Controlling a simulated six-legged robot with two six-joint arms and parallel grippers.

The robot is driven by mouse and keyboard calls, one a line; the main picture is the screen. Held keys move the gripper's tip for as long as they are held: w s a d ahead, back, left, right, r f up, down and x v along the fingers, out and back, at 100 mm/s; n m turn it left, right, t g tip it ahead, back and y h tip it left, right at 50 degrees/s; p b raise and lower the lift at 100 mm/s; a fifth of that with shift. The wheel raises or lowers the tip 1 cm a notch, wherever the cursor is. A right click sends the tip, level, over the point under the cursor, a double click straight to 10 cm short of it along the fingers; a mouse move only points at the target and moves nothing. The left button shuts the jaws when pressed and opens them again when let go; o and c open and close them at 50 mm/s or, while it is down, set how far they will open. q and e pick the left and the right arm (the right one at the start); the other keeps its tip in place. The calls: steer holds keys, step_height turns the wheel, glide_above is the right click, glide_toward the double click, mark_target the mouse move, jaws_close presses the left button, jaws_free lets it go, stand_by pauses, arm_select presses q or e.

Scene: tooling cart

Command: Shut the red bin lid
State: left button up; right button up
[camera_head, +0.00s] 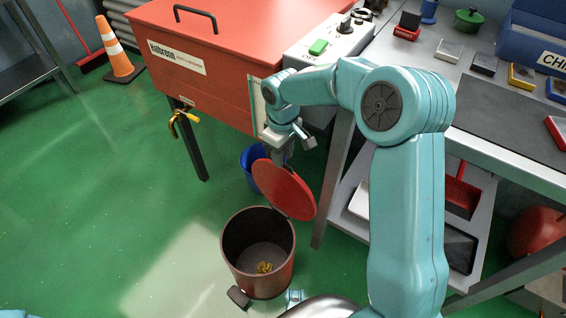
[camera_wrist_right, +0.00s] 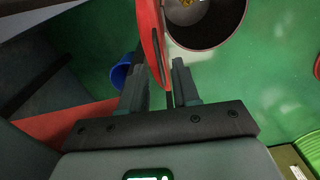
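The red bin lid (camera_head: 284,189) stands raised and tilted behind the open bin (camera_head: 258,285) in the head view. In the right wrist view the lid (camera_wrist_right: 150,38) is seen nearly edge-on, with the bin (camera_wrist_right: 208,42) at the top. My right gripper (camera_head: 283,157) is just above and behind the lid's upper edge. In the wrist view my right gripper (camera_wrist_right: 159,72) has its fingers apart, with the lid's near edge lined up between them. I cannot tell whether either finger touches it. My left gripper is not in view.
A red cabinet (camera_head: 205,75) and a workbench (camera_head: 500,150) stand behind and right. A blue bucket (camera_head: 248,160) is behind the lid. The bin's pedal (camera_head: 238,297) is at its front, and yellow scraps (camera_head: 264,268) lie inside. The green floor at left is clear.

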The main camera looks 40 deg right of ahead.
steer(key=shift+f, duration=1.35)
jaws_close()
steer(key=shift+s+f, duration=0.1)
steer(key=shift+f, duration=0.1)
